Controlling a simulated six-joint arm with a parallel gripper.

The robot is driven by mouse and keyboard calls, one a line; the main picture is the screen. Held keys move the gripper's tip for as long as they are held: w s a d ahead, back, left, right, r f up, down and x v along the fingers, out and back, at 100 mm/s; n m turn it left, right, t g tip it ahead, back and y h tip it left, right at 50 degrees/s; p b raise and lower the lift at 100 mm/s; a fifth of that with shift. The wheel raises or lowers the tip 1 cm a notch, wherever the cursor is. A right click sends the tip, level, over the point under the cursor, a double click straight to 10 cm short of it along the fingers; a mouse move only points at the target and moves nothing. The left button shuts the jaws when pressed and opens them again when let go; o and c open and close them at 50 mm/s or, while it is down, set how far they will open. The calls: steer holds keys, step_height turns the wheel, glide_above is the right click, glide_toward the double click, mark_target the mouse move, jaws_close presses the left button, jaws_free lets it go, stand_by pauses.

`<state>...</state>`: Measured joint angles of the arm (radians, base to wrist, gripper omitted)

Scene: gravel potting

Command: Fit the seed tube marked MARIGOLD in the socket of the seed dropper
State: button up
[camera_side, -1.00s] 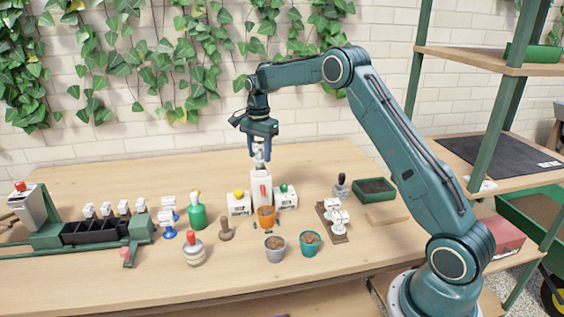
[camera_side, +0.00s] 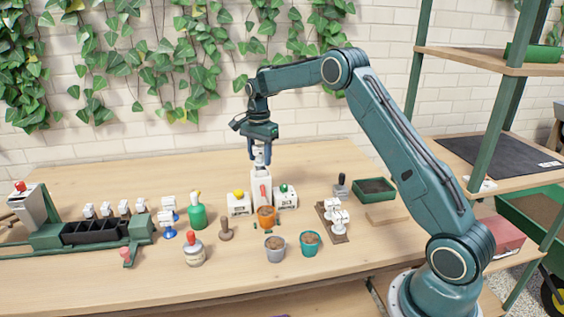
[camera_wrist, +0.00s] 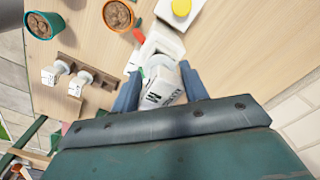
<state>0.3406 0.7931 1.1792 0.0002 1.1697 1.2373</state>
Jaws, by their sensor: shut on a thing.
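My gripper (camera_side: 261,157) is shut on a white seed tube (camera_wrist: 161,88), which also shows between the fingers in the side view (camera_side: 259,152). Its label is partly visible in the wrist view, with an M readable; the rest is cut off or too small to read. The white seed dropper (camera_side: 260,178), with a red lever on its front, stands upright directly below. It also shows in the wrist view (camera_wrist: 152,48). The tube is right over the dropper's top. The fingers and tube hide the socket, so I cannot tell whether the tube is in it.
White boxes with a yellow button (camera_side: 239,207) and a green button (camera_side: 287,200) flank the dropper. An orange pot (camera_side: 266,218) stands close in front. A brown rack (camera_side: 325,227) with white tubes stands to the right. The table behind the dropper is clear.

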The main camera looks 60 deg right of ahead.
steer(key=shift+f, duration=0.7)
stand_by(1.3)
steer(key=o, duration=1.3)
steer(key=shift+r, duration=3.5)
steer(key=shift+r, duration=0.1)
